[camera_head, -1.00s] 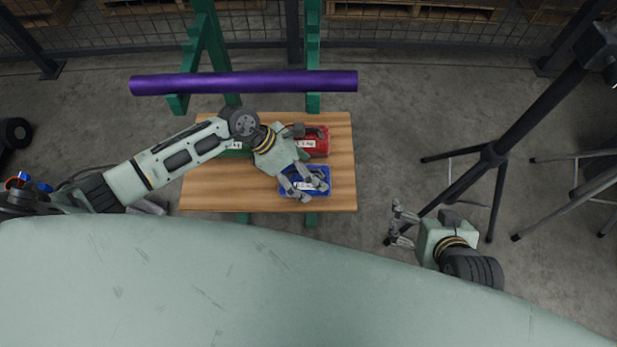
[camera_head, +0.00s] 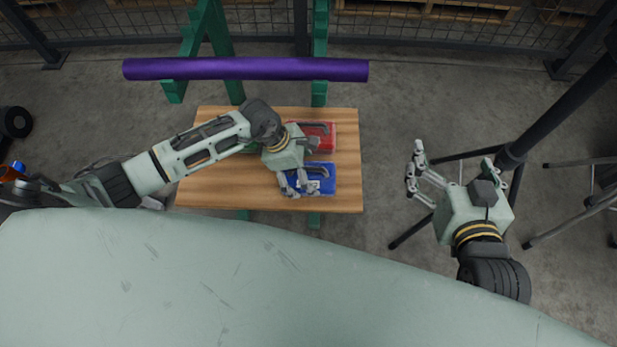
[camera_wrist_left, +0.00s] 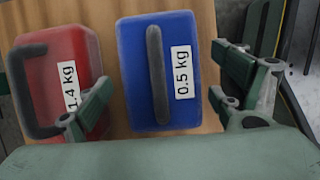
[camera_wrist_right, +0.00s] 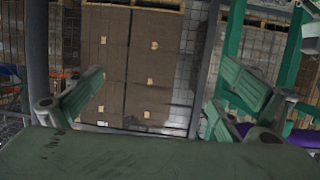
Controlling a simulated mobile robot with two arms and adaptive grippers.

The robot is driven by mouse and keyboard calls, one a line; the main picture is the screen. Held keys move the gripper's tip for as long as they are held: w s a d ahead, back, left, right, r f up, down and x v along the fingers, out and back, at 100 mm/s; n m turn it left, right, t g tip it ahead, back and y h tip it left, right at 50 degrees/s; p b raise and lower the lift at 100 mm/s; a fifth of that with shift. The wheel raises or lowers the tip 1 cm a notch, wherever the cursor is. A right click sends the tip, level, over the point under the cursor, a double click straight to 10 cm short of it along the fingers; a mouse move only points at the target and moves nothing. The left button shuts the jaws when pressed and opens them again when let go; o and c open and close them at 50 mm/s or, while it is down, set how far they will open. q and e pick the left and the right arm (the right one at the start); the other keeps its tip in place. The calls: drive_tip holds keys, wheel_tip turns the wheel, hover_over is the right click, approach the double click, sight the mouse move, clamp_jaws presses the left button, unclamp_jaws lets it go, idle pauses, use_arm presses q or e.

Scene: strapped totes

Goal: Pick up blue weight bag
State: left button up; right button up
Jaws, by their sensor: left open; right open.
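The blue weight bag (camera_head: 324,182) lies on the wooden board near its right front corner. In the left wrist view the blue bag (camera_wrist_left: 185,95) shows a dark handle along its middle and a 0.5 kg label. My left gripper (camera_head: 296,188) is over the bag's left part in the head view. In the left wrist view its open fingers (camera_wrist_left: 160,95) are spread to either side of the bag, and nothing is held. My right gripper (camera_head: 418,180) is open and empty, off the board to the right.
A red weight bag (camera_head: 325,140) marked 1.4 kg (camera_wrist_left: 68,65) lies beside the blue one on the wooden board (camera_head: 225,190). A green bag is mostly hidden behind my left arm. A purple bar (camera_head: 245,69) lies across green stands behind the board. Black tripod legs (camera_head: 515,150) stand to the right.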

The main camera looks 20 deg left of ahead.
use_arm(q)
drive_tip(key=shift+x, duration=1.15)
use_arm(e)
drive_tip(key=r, duration=0.1)
drive_tip(key=w+r+t, duration=0.1)
drive_tip(key=a+r+t, duration=0.1)
drive_tip(key=shift+w+r+y, duration=0.15)
drive_tip(key=shift+r+y, duration=0.15)
drive_tip(key=shift+r, duration=0.1)
use_arm(q)
drive_tip(key=c, duration=1.3)
drive_tip(key=shift+w, duration=0.1)
drive_tip(key=shift+c, duration=0.4)
use_arm(e)
drive_tip(key=shift+d, duration=0.1)
use_arm(q)
drive_tip(key=shift+r, duration=0.25)
use_arm(e)
drive_tip(key=shift+f, duration=0.1)
